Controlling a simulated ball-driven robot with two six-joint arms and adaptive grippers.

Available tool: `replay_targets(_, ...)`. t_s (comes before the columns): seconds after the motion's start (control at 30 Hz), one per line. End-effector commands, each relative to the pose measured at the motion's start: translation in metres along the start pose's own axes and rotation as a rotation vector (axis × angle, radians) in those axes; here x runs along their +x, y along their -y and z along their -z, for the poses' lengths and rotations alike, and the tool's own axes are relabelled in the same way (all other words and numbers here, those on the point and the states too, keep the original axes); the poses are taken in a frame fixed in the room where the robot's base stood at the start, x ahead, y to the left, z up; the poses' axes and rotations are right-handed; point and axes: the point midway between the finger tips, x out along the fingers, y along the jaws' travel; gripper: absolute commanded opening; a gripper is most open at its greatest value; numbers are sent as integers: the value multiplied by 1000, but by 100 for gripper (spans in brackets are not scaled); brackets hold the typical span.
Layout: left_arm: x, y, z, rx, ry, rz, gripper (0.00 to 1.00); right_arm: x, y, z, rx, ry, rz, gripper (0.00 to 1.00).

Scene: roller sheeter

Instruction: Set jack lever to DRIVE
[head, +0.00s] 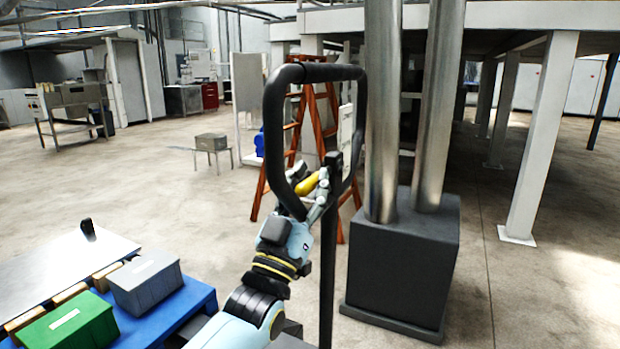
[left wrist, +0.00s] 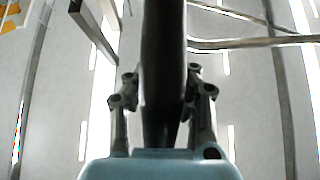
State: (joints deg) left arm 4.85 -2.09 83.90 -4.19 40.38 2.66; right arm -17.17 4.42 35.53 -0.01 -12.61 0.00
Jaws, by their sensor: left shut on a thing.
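The pallet jack's black loop handle (head: 274,110) stands upright on a dark post (head: 328,270) in the middle of the head view. The jack lever, with a yellow grip (head: 307,184), shows inside the lower part of the loop. My left gripper (head: 309,186) reaches up to it from below and is shut, with the yellow grip between its fingers. In the left wrist view a dark, shaded bar (left wrist: 162,60) runs between the fingers of my left gripper (left wrist: 158,97). The lever's position markings cannot be made out. My right gripper is not in view.
A dark block (head: 400,262) with two steel columns stands just right of the handle. An orange ladder (head: 312,125) is behind it. A blue pallet (head: 178,305) with a green box (head: 68,328) and a grey box (head: 146,282) is at lower left. Open floor lies beyond.

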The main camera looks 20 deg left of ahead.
Motion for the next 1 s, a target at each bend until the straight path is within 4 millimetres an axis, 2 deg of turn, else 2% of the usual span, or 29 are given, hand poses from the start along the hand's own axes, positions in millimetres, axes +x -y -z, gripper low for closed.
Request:
replay_targets(0.03, 0, 0, 0, -1, -1, 0, 24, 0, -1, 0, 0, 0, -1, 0)
replay_targets(0.2, 0, 0, 0, -1, 0, 0, 44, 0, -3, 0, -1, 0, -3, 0)
replay_targets(0.43, 0, 0, 0, -1, 0, 0, 44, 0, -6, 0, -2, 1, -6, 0)
replay_targets(0.57, -9, 0, -1, 0, 2, 0, 44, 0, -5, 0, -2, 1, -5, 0)
replay_targets(1.0, -99, 0, -1, 0, 3, 0, 44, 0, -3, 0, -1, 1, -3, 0)
